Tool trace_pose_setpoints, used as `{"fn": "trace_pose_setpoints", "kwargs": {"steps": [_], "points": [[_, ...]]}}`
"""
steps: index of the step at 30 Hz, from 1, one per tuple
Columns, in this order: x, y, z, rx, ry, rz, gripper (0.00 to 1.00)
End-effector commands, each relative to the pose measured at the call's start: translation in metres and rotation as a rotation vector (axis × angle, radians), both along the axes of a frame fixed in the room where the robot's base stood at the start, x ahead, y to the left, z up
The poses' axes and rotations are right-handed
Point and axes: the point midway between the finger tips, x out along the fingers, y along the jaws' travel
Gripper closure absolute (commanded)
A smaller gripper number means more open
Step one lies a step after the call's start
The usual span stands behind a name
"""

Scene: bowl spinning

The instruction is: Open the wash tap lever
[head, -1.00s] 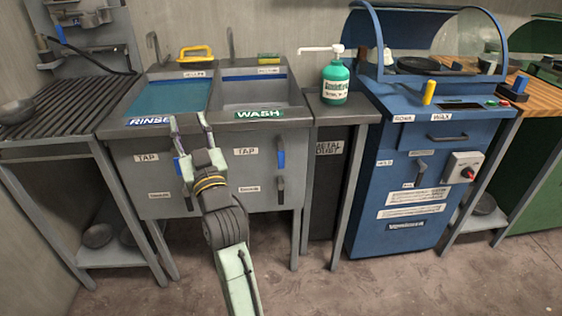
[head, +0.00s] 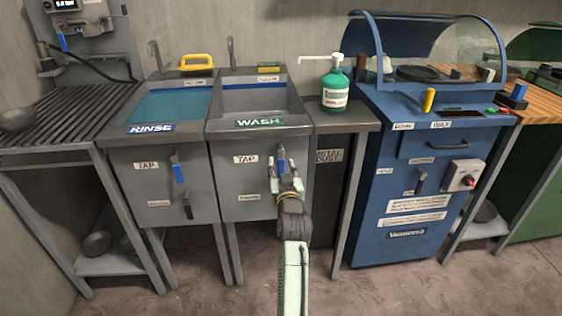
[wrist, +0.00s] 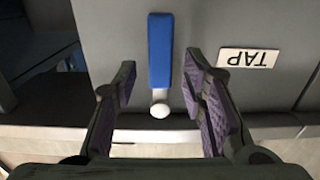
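The wash tap lever (head: 281,158) is a blue handle on the grey front panel under the WASH label (head: 259,121), right of a TAP label (head: 245,159). In the wrist view the lever (wrist: 160,52) shows a blue grip with a pale round knob at its lower end. My gripper (head: 279,172) is at the wash panel in front of the lever, partly covering it in the head view. In the wrist view my gripper (wrist: 160,88) is open, with one purple-padded finger on each side of the lever and gaps on both sides. Nothing is held.
The rinse sink (head: 168,103) stands left, with its own blue tap lever (head: 178,172). The wash basin (head: 258,98) looks empty. A green soap bottle (head: 335,86) stands on the narrow counter to the right, beside the blue machine (head: 420,180). The floor in front is clear.

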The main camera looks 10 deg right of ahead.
Motion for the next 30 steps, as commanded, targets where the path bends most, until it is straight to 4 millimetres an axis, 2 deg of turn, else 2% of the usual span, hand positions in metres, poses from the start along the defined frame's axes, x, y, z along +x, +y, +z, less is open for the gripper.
{"fn": "trace_pose_setpoints", "kwargs": {"steps": [3, 6, 15, 30], "points": [[0.014, 0.000, 0.001, 0.000, 0.001, 0.001, 0.62], [0.020, 0.000, 0.001, 0.000, -0.001, 0.000, 0.62], [0.021, 0.000, 0.000, 0.000, -0.001, 0.000, 0.62], [0.021, 0.000, 0.000, 0.000, -0.001, 0.000, 0.95]]}}
